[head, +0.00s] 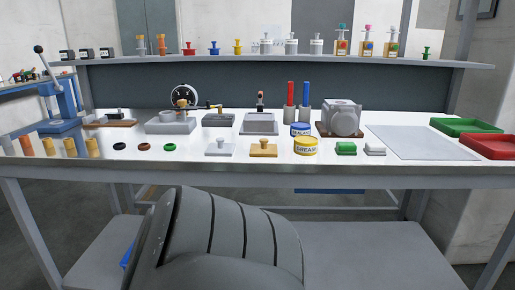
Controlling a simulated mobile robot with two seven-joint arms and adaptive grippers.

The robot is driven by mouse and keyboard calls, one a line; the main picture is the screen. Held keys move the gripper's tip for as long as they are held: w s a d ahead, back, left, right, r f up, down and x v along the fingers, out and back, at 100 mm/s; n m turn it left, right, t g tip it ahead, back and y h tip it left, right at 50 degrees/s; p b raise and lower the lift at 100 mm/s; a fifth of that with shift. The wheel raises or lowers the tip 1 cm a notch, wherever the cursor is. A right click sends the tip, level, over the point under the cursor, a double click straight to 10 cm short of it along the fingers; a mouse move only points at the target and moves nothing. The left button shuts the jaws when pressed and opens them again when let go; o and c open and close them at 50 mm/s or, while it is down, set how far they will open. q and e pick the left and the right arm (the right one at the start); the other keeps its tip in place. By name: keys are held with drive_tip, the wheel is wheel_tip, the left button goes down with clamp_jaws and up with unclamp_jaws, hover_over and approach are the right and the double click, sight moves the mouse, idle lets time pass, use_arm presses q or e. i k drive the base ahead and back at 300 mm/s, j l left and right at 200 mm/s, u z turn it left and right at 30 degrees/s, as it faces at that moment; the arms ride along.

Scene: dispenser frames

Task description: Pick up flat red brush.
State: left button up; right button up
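A slim red upright piece (290,94) stands in a small grey holder (290,115) at the back middle of the white worktable. It may be the handle of the red brush; no bristles show, so I cannot tell its shape. A similar blue piece (305,94) stands in a holder just to its right. Neither of my grippers is in view.
A yellow grease tin (305,146) and a blue-lidded sealant tin (300,129) stand in front of the holders. A grey housing (342,118) is to the right. A shelf (270,61) runs above the back. A grey mat (420,142) lies clear at right.

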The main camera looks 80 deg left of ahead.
sight(291, 85)
drive_tip(key=u, duration=2.55)
